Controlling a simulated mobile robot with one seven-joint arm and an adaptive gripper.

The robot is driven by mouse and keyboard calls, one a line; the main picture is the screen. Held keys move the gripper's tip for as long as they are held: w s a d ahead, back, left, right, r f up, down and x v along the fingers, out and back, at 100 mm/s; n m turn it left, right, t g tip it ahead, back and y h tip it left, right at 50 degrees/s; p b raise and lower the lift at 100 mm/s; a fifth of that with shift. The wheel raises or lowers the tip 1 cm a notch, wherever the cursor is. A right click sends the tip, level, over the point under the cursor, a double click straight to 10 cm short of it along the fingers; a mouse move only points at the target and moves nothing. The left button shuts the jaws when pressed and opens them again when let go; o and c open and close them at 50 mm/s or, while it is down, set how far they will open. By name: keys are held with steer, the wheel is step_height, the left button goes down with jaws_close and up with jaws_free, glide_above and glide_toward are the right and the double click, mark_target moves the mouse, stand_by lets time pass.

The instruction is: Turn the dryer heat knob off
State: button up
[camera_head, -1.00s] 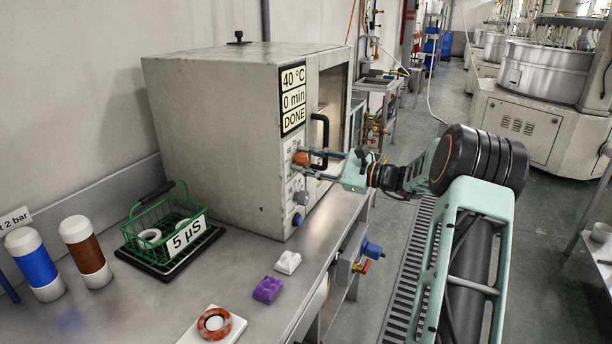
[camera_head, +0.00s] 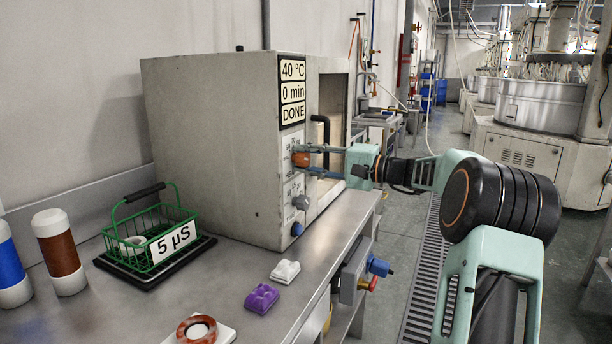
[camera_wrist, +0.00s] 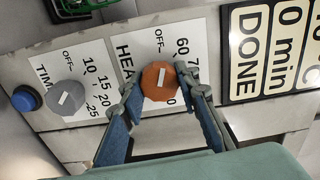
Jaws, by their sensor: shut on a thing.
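The orange heat knob (camera_head: 301,160) is on the dryer's (camera_head: 212,150) front panel, below the display. In the wrist view the heat knob (camera_wrist: 157,80) sits on a white plate marked HEAT, with OFF and numbers around it. Its white mark stands nearly upright in that picture, roughly in line with OFF; which end points cannot be told. My gripper (camera_head: 306,160) is shut on the knob, with one finger on each side in the wrist view (camera_wrist: 163,92). Part of the dial is hidden behind the fingers.
A grey timer knob (camera_wrist: 66,96) and a blue button (camera_wrist: 26,98) sit beside the heat dial. The display (camera_head: 292,92) reads 40 °C, 0 min, DONE. A black handle (camera_head: 325,140) is close to my gripper. A green basket (camera_head: 150,235) and purple block (camera_head: 262,298) rest on the bench.

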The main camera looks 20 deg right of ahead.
steer(key=shift+f+n+b, duration=0.1)
steer(key=shift+n+b, duration=1)
steer(key=shift+b, duration=0.05)
steer(key=o, duration=1.2)
steer(key=shift+c, duration=0.2)
steer(key=shift+s+d, duration=0.1)
steer(key=v, duration=1.1)
steer(key=shift+s+d, duration=0.25)
steer(key=shift+s, duration=0.05)
steer(key=shift+a, duration=0.1)
